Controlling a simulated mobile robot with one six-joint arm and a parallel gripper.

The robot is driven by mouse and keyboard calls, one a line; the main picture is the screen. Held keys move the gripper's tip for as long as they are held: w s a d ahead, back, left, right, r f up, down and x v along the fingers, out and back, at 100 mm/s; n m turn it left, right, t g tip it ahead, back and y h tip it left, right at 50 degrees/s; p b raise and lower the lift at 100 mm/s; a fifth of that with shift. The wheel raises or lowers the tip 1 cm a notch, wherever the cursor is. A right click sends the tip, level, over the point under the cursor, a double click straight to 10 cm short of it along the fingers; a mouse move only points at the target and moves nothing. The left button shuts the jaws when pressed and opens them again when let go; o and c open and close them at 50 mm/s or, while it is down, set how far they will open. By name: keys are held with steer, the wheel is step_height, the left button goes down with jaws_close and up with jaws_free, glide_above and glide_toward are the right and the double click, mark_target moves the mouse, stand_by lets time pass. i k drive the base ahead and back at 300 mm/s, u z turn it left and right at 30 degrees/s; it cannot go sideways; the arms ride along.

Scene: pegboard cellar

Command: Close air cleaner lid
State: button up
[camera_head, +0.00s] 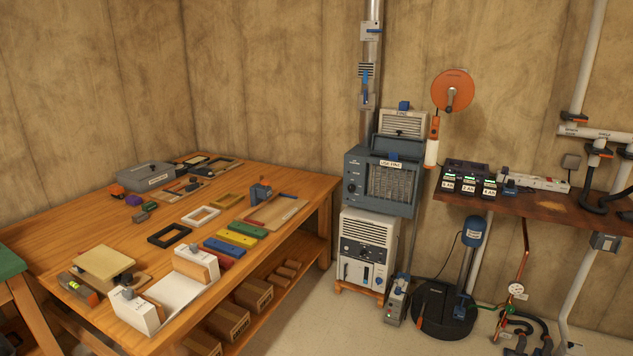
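The air cleaner appears to be the blue-grey box (354,190) with a slatted front and a small white label, stacked on a white unit at centre right. A blue-grey panel (398,147) stands up at the box's top rear and looks like its raised lid; its hinge cannot be made out. Above and behind it shows a pale slatted panel (403,123) with a label and a blue knob on top. I cannot tell whether that panel is part of the cleaner. My gripper is not in view.
A wooden workbench (140,226) with blocks, frames and tools fills the left. A white unit (367,240) stands under the cleaner. An orange reel (453,90) hangs to its right. A shelf (540,203) with chargers and a black round-based stand (444,310) are further right. Floor is clear in front.

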mark_target(413, 148)
steer(key=z, duration=0.3)
steer(key=i, duration=1.9)
steer(key=u, duration=0.55)
steer(key=i, duration=1.35)
steer(key=u, duration=0.05)
